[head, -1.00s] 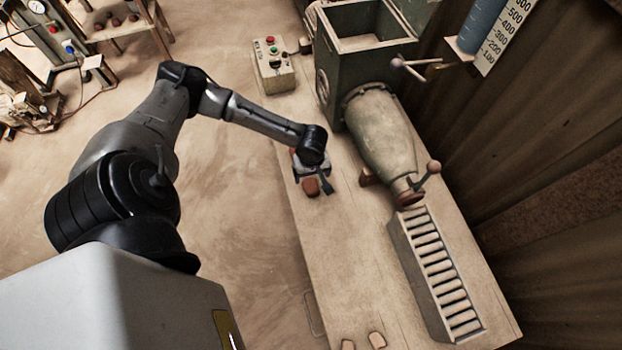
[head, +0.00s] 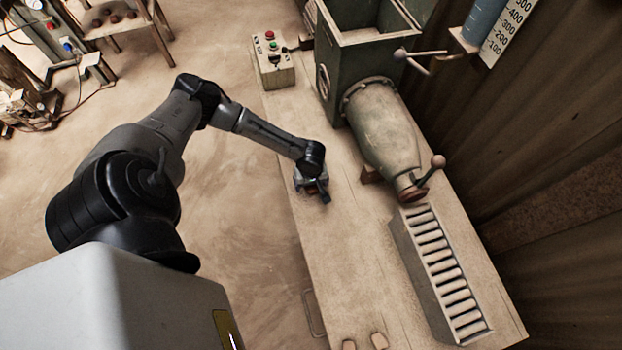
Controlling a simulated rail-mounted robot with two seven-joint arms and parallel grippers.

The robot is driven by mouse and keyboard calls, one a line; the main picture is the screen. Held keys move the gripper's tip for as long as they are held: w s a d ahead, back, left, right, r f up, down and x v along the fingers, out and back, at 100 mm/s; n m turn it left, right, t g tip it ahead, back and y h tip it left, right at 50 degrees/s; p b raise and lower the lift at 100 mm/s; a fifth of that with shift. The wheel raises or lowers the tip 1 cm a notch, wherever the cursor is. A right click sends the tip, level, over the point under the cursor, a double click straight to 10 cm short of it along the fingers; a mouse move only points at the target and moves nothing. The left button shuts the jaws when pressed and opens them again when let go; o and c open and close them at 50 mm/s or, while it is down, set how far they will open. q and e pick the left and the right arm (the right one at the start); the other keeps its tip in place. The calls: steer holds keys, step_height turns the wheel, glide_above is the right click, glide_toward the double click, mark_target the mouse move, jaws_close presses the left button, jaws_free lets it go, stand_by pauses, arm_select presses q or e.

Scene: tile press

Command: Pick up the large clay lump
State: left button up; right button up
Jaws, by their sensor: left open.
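The large clay lump (head: 312,187), reddish brown, lies on the long wooden bench near its left edge. Only a little of it shows, as my left gripper covers most of it. My left gripper (head: 321,192) is open, pointing down over the lump with its fingers close around it. I cannot tell whether the fingers touch it. My right gripper is out of view.
A green extruder (head: 385,125) and a roller rack (head: 447,285) stand right of the gripper. A control box (head: 272,62) stands farther back. The bench (head: 355,260) between is clear.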

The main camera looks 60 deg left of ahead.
arm_select(q)
steer(key=shift+c, duration=0.2)
steer(key=c, duration=1.1)
